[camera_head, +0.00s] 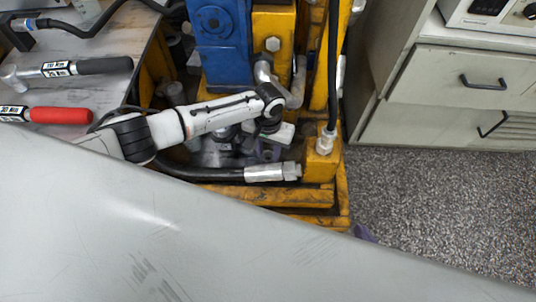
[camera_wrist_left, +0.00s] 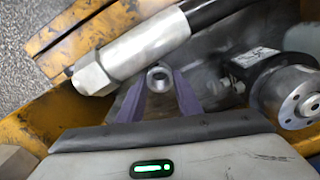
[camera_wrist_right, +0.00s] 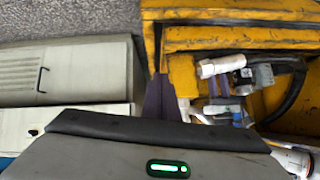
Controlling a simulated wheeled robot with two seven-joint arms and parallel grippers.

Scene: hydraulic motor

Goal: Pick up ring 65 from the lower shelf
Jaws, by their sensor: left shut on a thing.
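A small metal ring (camera_wrist_left: 158,78) shows in the left wrist view, between the purple fingertips of my left gripper (camera_wrist_left: 158,88). The left gripper is shut on it; no number can be read on it. In the head view this gripper (camera_head: 267,153) is low inside the yellow frame, partly hidden by its own arm, and the ring cannot be made out. My right gripper (camera_wrist_right: 160,92) is beside the outside of the yellow frame, its purple fingers together with nothing visible between them. In the head view only a purple tip (camera_head: 363,233) of it shows.
The yellow frame (camera_head: 322,165) surrounds the left gripper. A black hose with a metal fitting (camera_head: 265,172) lies close to it. A blue block (camera_head: 222,40) stands behind. Wrenches with red (camera_head: 60,115) and black (camera_head: 105,65) handles lie at left. Drawers (camera_head: 470,85) and clear floor are at right.

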